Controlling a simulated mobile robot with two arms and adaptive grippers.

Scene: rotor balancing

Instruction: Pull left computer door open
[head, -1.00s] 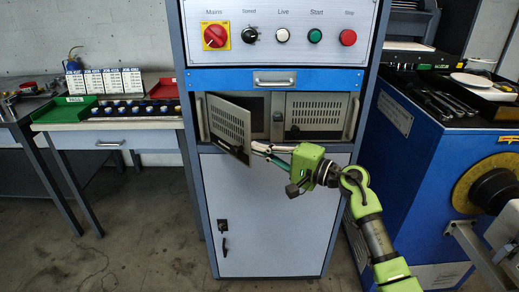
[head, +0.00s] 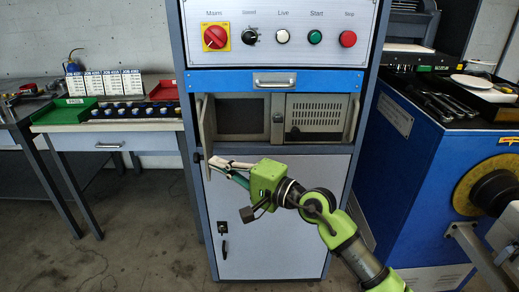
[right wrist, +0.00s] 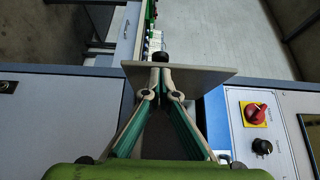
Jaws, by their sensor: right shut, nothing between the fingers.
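The left computer door (head: 207,122) is swung wide open and shows almost edge-on at the left of the cabinet bay in the head view. In the right wrist view the door (right wrist: 205,72) is a thin beige plate across the fingertips, with its black knob (right wrist: 160,57) on the far side. My right gripper (head: 214,162) is shut and empty, with its tips at the door's inner side. It also shows in the right wrist view (right wrist: 160,72); whether the tips touch the plate is hard to tell. My left gripper is not in view.
The right computer door (head: 314,117) is closed beside the open dark bay (head: 242,115). A blue drawer (head: 275,80) is above and a grey lower cabinet door (head: 270,215) below. A side table (head: 110,140) with bins stands left, with open floor before it.

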